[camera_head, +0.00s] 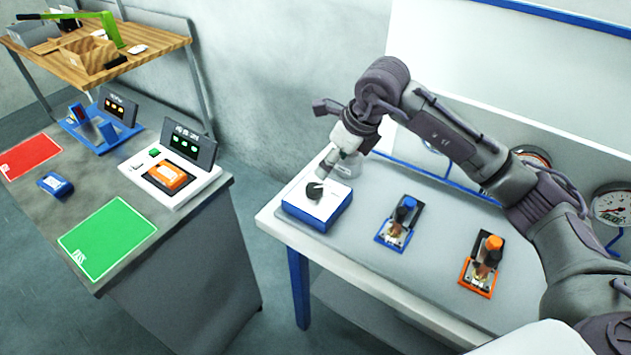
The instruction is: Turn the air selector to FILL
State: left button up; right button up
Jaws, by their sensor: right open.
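The air selector is a low box (318,210) with a white top and blue sides, at the left end of the white bench. A black knob (314,190) stands on its top. Its markings, including FILL, are too small to read, so I cannot tell its setting. My right gripper (326,170) is open just above and behind the knob, pointing down toward it. I cannot tell whether the fingers touch the knob. My left gripper is not in view.
On the white bench (375,275) stand a blue-based valve (397,222) and an orange-based valve (482,265). Gauges (609,207) are at the back right. A grey table at left holds a green mat (107,238), a red mat (30,156) and devices. A floor gap separates table and bench.

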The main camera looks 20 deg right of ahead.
aim_at(315, 188)
jog(key=p+x, duration=0.2)
jog(key=x, duration=0.7)
jog(key=shift+w+a+f, duration=0.15)
jog(key=shift+a+f, duration=0.05)
jog(key=shift+f, duration=0.1)
jog(key=shift+w+a+f+p, duration=0.15)
jog(key=shift+f+p, duration=0.15)
jog(key=shift+f, duration=0.25)
